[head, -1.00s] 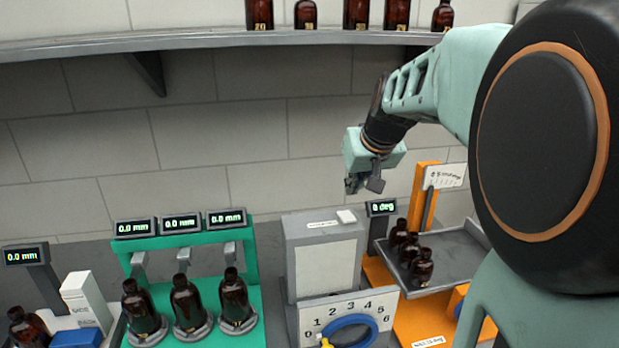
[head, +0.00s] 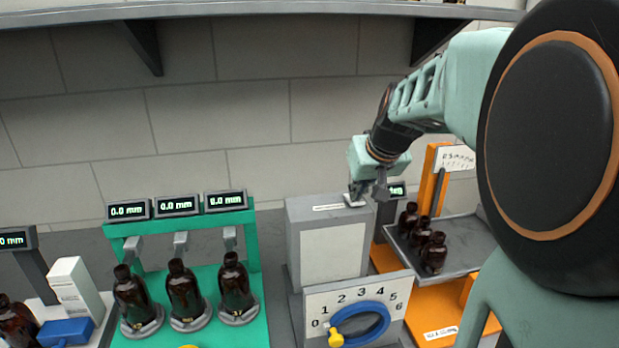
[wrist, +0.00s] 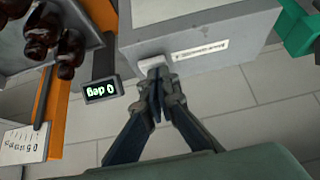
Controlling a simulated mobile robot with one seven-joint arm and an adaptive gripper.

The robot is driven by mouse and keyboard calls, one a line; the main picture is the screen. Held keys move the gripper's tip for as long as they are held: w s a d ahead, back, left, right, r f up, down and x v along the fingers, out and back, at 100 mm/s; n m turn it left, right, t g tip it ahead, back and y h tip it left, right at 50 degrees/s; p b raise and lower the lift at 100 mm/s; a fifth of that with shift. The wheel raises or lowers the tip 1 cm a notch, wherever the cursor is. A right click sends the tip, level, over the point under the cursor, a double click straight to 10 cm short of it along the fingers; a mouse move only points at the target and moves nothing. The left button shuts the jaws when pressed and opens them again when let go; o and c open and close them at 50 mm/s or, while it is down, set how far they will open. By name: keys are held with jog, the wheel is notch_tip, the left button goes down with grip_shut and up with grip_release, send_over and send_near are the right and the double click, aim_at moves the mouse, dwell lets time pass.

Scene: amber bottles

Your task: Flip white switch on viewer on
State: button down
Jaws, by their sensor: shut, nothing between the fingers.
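The viewer (head: 333,252) is a grey box with a pale front panel, in the middle of the head view. Its white switch (head: 354,202) sits on the top at the right end, beside a label strip, and also shows in the wrist view (wrist: 151,62). My gripper (head: 367,193) is shut and empty, pointing down at the switch. In the wrist view my fingertips (wrist: 157,76) are together at the switch's edge and hide part of it. I cannot tell whether they touch it or which way the switch is set.
A dial panel (head: 315,303) with a blue ring and yellow pointer stands in front of the viewer. A green rack (head: 258,285) with amber bottles is to the left. An orange stand with a grey tray (head: 464,262) of bottles and a display (wrist: 102,90) is close on the right.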

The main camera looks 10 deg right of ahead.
jog(key=shift+f, duration=0.1)
jog(key=shift+f+b, duration=0.4)
jog(key=shift+b, duration=0.85)
jog(key=b, duration=0.1)
jog(key=t+b, duration=0.1)
jog(key=b, duration=0.1)
jog(key=shift+s+f, duration=0.2)
jog(key=shift+f, duration=0.1)
jog(key=shift+r+p, duration=0.4)
jog(key=shift+r, duration=0.1)
jog(key=shift+r+p, duration=0.5)
jog(key=shift+r, duration=0.2)
